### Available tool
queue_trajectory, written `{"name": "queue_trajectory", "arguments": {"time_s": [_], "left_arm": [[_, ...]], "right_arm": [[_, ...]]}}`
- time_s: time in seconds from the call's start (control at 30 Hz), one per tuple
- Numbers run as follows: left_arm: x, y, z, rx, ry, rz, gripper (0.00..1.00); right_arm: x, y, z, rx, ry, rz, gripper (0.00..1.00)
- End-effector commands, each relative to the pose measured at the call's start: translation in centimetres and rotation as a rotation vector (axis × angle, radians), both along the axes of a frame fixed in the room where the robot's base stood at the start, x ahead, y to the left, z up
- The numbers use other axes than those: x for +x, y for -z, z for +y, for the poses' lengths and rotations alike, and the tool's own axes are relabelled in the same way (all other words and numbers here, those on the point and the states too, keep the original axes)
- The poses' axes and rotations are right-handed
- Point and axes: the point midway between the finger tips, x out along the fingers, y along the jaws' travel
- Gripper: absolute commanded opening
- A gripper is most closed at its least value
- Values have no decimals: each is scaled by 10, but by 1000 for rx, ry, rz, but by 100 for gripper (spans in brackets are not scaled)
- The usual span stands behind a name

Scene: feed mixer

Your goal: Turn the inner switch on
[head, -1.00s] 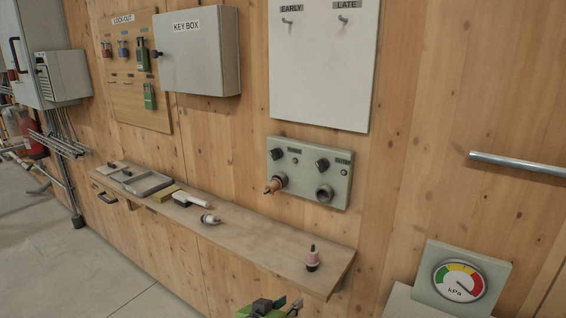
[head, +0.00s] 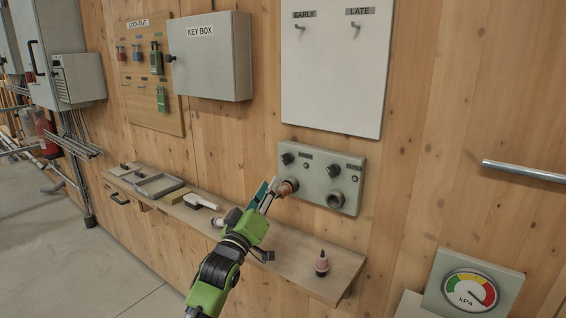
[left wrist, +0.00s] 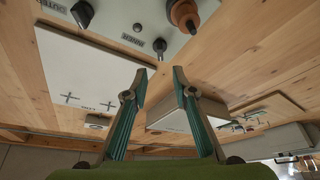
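The grey switch panel (head: 322,178) is on the wooden wall. Its inner switch, a black knob (head: 288,158), is at the upper left; it also shows in the left wrist view (left wrist: 160,45) beside the upside-down INNER label (left wrist: 135,41). The outer switch knob (head: 334,170) is to its right. An orange plug (head: 290,186) sits in the socket below the inner switch. My left gripper (head: 277,187) is in front of the panel's lower left, close to the plug. In the left wrist view its fingers (left wrist: 163,73) are apart and empty. My right gripper is not in view.
A wooden shelf (head: 300,262) runs below the panel, with a pink-and-black plug (head: 321,263) at its right end. The key box (head: 210,57) and white hook board (head: 335,85) are above. A pressure gauge (head: 470,291) is at lower right.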

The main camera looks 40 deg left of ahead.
Motion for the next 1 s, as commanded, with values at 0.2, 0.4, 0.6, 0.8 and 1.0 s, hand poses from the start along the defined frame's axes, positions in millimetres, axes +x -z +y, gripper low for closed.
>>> {"name": "queue_trajectory", "arguments": {"time_s": [0.2, 0.4, 0.6, 0.8, 1.0], "left_arm": [[44, -20, 16, 2, -1, 0, 25], [76, -30, 28, 1, -1, 2, 25], [92, -33, 33, 3, 0, 2, 25], [96, -33, 34, 2, -1, 3, 25], [96, -33, 34, 2, -1, 3, 15]], "right_arm": [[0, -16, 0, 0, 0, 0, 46], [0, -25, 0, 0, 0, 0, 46], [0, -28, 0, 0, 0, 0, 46], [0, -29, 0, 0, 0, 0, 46], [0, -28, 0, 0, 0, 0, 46]]}}
